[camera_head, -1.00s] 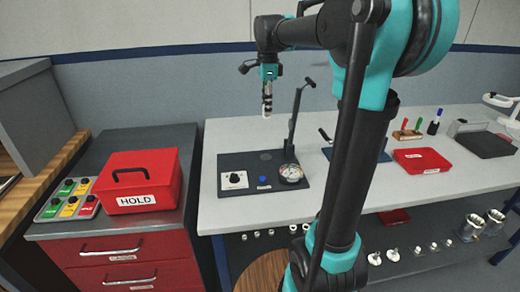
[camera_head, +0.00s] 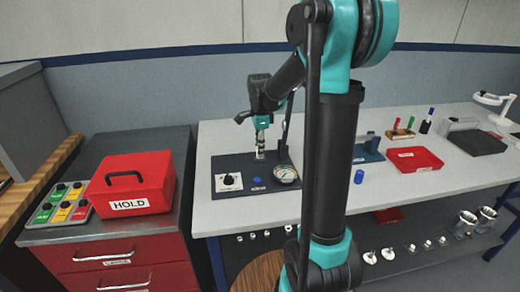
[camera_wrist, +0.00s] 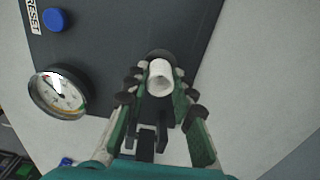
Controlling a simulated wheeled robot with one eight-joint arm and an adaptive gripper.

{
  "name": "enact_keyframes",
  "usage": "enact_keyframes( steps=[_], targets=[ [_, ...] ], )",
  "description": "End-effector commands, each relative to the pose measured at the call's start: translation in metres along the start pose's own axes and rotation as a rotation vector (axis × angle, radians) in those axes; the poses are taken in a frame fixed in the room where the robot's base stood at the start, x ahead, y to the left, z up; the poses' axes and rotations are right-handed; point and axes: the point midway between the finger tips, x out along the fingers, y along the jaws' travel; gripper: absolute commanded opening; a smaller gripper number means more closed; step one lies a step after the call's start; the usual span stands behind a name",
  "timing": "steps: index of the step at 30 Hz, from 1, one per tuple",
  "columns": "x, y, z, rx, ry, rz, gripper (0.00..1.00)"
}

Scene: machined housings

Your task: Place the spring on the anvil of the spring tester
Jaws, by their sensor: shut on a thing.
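The spring tester (camera_head: 235,165) is a dark base plate with a black knob, a blue button (camera_head: 257,179), a round gauge (camera_head: 285,174) and an upright lever post. My gripper (camera_head: 260,150) points down over the back middle of the plate. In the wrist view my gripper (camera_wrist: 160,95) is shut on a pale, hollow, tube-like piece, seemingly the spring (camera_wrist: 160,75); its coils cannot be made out. A dark round disc, likely the anvil (camera_wrist: 158,54), shows partly behind it. The gap between spring and anvil cannot be judged. The anvil is hidden in the head view.
A red HOLD box (camera_head: 130,185) stands on the cabinet at left. The lever post (camera_head: 286,130) rises close to my gripper on the right. A blue cylinder (camera_head: 358,177) and a red tray (camera_head: 414,159) are farther right on the pale bench (camera_head: 260,215).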

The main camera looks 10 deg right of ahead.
Motion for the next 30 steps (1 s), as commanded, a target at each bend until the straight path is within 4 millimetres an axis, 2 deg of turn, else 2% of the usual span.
enact_keyframes(
  steps=[11,12,17,26,30],
  targets=[
    [0.004,0.0,0.0,0.0,0.0,0.0,0.0],
    [0.005,0.0,0.0,0.0,0.0,0.0,0.25],
    [0.005,0.0,0.0,0.0,0.0,0.0,0.45],
    [0.004,0.0,0.0,0.0,0.0,0.0,0.45],
    [-0.005,0.0,0.0,0.0,0.0,0.0,0.45]
  ],
)
